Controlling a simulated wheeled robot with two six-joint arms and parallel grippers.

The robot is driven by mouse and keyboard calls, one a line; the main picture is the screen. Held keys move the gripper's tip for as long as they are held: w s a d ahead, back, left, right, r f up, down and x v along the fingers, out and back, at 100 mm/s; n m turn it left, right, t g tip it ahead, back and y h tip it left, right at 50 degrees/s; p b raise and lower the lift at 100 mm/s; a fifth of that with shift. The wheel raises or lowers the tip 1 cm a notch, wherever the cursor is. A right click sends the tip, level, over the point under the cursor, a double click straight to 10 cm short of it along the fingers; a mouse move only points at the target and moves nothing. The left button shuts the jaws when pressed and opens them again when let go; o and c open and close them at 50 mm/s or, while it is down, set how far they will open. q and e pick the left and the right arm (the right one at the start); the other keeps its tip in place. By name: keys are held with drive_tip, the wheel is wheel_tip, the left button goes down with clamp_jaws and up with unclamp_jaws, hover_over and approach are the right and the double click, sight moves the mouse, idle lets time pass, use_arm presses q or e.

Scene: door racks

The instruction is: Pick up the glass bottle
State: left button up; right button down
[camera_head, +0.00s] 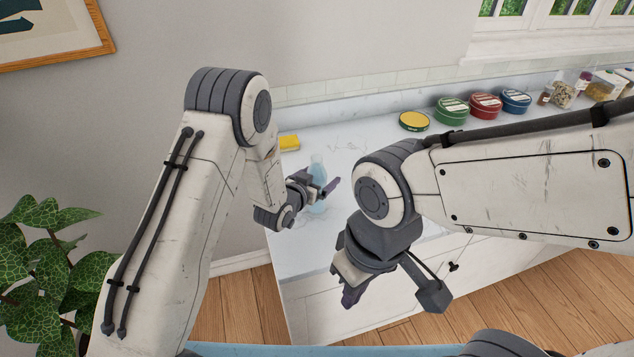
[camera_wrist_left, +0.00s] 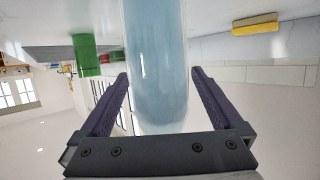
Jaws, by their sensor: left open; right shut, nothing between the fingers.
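The glass bottle (camera_head: 317,168) is pale blue and see-through. It stands upright on the light counter in the head view, partly hidden by my left gripper (camera_head: 325,188). In the left wrist view the bottle (camera_wrist_left: 156,60) fills the middle, between the two purple fingers of my left gripper (camera_wrist_left: 160,95). The fingers are open, with a gap visible on each side of the bottle. My right gripper (camera_head: 352,294) is shut and empty, hanging low in front of the counter's edge, away from the bottle.
A yellow block (camera_head: 289,143) lies behind the bottle. A yellow tin (camera_head: 413,121), green tin (camera_head: 452,110), red tin (camera_head: 485,105) and blue tin (camera_head: 515,100) line the back of the counter (camera_head: 345,145). A leafy plant (camera_head: 40,260) stands at the left.

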sight(322, 165)
use_arm(q)
drive_tip(key=shift+w+d+f, duration=0.3)
drive_tip(key=shift+w, duration=0.25)
clamp_jaws()
drive_tip(key=shift+r, duration=0.1)
drive_tip(key=shift+r, duration=0.25)
drive_tip(key=shift+r+b, duration=0.75)
drive_tip(key=shift+r, duration=0.85)
drive_tip(key=s+d+r+b, duration=0.3)
drive_tip(key=s+d+r, duration=0.4)
drive_tip(key=s+d, duration=0.1)
drive_tip(key=shift+b, duration=0.35)
drive_tip(key=shift+d+r, duration=0.15)
drive_tip(key=shift+d, duration=0.05)
